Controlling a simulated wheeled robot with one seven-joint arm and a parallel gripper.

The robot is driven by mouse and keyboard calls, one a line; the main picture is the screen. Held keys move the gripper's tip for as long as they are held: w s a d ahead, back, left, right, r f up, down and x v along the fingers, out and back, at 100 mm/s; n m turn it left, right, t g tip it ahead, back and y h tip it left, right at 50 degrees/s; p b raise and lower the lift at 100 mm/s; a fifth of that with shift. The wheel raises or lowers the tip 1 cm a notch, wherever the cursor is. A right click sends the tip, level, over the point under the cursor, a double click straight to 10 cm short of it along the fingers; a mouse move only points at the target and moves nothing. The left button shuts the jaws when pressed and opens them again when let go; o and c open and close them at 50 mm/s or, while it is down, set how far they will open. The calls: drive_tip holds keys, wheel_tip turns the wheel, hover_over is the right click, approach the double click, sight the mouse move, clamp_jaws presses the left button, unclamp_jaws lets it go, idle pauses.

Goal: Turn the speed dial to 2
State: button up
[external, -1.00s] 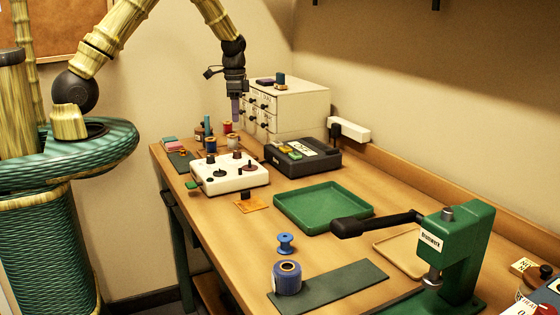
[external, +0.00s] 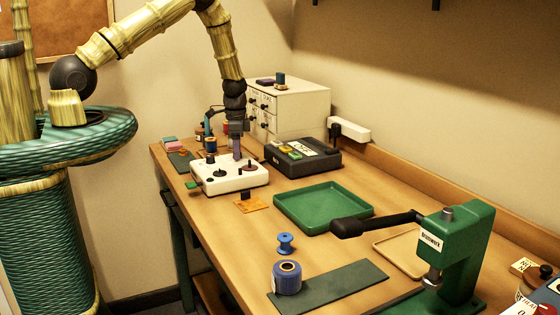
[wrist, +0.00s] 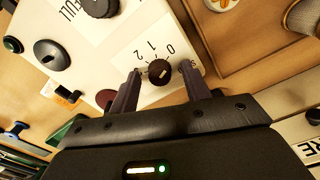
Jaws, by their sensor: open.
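The speed dial (wrist: 159,71) is a small black round knob on a white control box (external: 235,184). The numbers 0, 1 and 2 are printed in an arc beside it in the wrist view. I cannot tell for sure which number its mark points at. My gripper (wrist: 160,77) is open, with one finger on each side of the dial; I cannot tell whether they touch it. In the external view my gripper (external: 237,152) points down at the back of the box and hides the dial.
The same box carries a larger black knob (wrist: 99,4) by the word FULL, a round black knob (wrist: 52,55) and a dark red one (wrist: 105,98). A dark grey device (external: 303,157) stands close on the right. Spools are behind. A green tray (external: 322,207) lies in front.

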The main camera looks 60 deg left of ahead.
drive_tip(key=c, duration=1)
drive_tip(key=shift+n+b, duration=0.35)
drive_tip(key=shift+n, duration=0.25)
drive_tip(key=n+b, duration=0.1)
drive_tip(key=n, duration=0.2)
drive_tip(key=shift+w+n+b, duration=0.1)
drive_tip(key=shift+n+b, duration=0.2)
drive_tip(key=shift+b, duration=0.1)
drive_tip(key=n+b, duration=0.1)
drive_tip(key=n, duration=0.8)
drive_tip(key=shift+b, duration=0.35)
drive_tip(key=n, duration=0.4)
drive_tip(key=shift+r, duration=0.1)
